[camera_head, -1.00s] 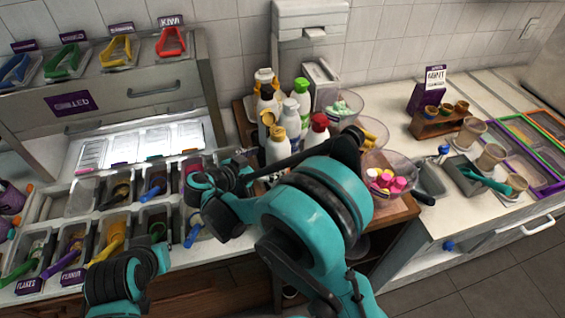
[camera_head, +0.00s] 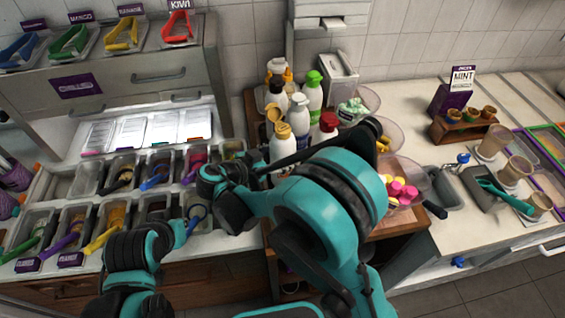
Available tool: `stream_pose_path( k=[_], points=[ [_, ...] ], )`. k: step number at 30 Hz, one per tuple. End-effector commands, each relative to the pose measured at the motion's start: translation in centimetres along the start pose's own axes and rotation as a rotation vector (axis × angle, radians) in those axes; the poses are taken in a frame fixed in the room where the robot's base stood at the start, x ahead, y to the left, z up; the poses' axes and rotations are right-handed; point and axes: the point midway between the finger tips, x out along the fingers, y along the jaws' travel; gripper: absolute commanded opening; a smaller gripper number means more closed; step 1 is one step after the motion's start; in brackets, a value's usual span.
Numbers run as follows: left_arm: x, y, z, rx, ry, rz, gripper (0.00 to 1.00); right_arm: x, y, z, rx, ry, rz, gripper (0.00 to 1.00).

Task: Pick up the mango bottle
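A group of pump bottles stands on the wooden stand in the middle. The bottles include a white bottle with a yellow cap (camera_head: 283,149), one with a white cap (camera_head: 298,117), one with a green cap (camera_head: 313,96) and one with a red cap (camera_head: 327,129). One with an orange cap (camera_head: 279,69) is at the back. Their labels are too small to read, so I cannot tell which is mango. My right arm crosses in front of the bottles' lower parts; its fingers cannot be made out. My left arm is at the lower left, its gripper fingers not visible.
Topping bins with colored scoops (camera_head: 100,240) fill the left counter. A clear bowl of pink and yellow pieces (camera_head: 402,190) stands right of the bottles. A wooden cup rack (camera_head: 462,130) and a purple mint box (camera_head: 452,98) are at right. Counter behind the cups is clear.

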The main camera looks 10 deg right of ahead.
Motion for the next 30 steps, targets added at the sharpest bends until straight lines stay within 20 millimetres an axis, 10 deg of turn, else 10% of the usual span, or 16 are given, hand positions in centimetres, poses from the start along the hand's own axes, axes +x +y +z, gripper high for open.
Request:
stream_pose_path(
  k=[20, 21, 24, 30],
  points=[
    [-2.4, 0.0, -1.8, 0.000, 0.000, 0.000, 0.00, -3.1, 0.0, -7.5, 0.000, 0.002, 0.000, 0.36],
    [-2.5, 0.0, -1.8, 0.000, 0.000, 0.000, 0.00, -3.3, 0.0, -8.0, 0.000, 0.002, 0.000, 0.57],
    [-2.8, 0.0, -2.0, 0.000, 0.000, 0.000, 0.00, -3.6, 0.0, -8.8, 0.000, 0.002, 0.000, 0.36],
    [-2.8, 0.0, -2.0, 0.000, 0.000, 0.000, 0.00, -3.8, -0.1, -9.4, 0.000, 0.002, 0.000, 0.36]
  ],
)
